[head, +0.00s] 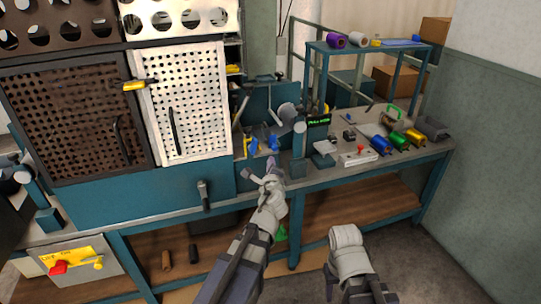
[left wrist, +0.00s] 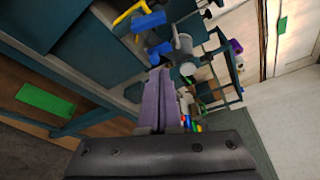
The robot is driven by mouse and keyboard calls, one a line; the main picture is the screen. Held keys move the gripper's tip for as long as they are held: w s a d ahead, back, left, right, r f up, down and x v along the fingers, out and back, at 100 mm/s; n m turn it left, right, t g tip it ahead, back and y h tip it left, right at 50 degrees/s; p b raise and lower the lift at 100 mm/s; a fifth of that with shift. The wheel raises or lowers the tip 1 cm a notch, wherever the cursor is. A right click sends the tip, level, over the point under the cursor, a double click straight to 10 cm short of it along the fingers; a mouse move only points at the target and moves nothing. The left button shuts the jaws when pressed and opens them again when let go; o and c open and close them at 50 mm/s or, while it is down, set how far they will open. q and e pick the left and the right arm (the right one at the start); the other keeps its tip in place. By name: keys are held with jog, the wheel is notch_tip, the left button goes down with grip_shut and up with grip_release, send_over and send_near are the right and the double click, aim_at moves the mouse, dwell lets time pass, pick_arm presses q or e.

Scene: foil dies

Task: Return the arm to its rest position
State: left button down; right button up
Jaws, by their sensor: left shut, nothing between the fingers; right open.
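My left gripper (head: 268,172) is in front of the workbench (head: 225,210), near its front edge in the head view. Its two purple-grey fingers (left wrist: 163,98) lie together in the left wrist view, with nothing between them. My left arm reaches up from the bottom of the head view. Links of my right arm (head: 347,255) show at the lower middle right, in front of the lower shelf. My right gripper cannot be made out there.
Blue tools (head: 272,143) and a grey lamp-like fixture (head: 285,112) stand on the bench beyond my left gripper. Coloured foil rolls (head: 397,139) lie at the right. A perforated cabinet (head: 185,100) stands at the left. Bare floor shows at the lower right.

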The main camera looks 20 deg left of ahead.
pick_arm(q)
jog(key=shift+s+d, duration=0.1)
jog(key=shift+s, duration=0.3)
